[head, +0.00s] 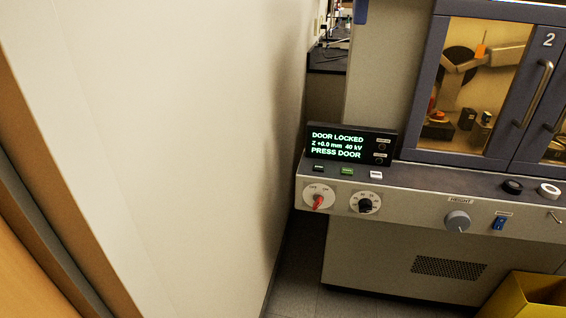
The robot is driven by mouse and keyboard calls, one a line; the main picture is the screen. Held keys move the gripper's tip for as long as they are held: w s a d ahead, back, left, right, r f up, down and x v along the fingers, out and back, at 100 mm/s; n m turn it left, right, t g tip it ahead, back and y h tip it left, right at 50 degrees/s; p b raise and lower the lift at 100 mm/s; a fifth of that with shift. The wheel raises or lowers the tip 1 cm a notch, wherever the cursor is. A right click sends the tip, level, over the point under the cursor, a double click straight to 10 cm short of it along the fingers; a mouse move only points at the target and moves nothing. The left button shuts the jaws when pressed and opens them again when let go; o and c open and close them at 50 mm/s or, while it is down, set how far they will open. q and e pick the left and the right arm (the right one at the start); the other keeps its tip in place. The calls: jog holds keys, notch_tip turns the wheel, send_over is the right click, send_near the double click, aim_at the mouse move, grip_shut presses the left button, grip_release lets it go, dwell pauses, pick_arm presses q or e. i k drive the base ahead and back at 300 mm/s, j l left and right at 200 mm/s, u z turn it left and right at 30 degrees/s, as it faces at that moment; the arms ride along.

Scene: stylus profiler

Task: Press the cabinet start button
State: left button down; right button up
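The cabinet (386,95) stands at the right of the head view, with a window in its blue-grey framed door. On its front ledge is a row of small buttons: a dark one (318,168), a green one (346,171) and a white one (376,175). Their labels are too small to read, so I cannot tell which is the start button. The display (350,144) behind them reads "DOOR LOCKED", "Z +0.0 mm 40 kV" and "PRESS DOOR". Neither of my grippers is in view.
A pale wall (150,130) fills the left side, close to the cabinet's left end. The front panel carries a red switch (318,201), a black dial (365,204), a grey knob (457,221) and a blue switch (499,222). A yellow bin (510,300) stands at lower right.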

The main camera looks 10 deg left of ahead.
aim_at(344, 171)
jog(key=i+l+u, duration=0.4)
jog(key=l+u, duration=0.15)
jog(key=i+l+u, duration=0.15)
jog(key=l+u, duration=0.15)
jog(key=l, duration=0.15)
jog(key=i+l+u, duration=0.1)
jog(key=l+u, duration=0.15)
jog(key=l, duration=0.15)
jog(key=i+l, duration=0.1)
jog(key=l, duration=0.35)
jog(key=i+l, duration=0.1)
jog(key=l, duration=0.35)
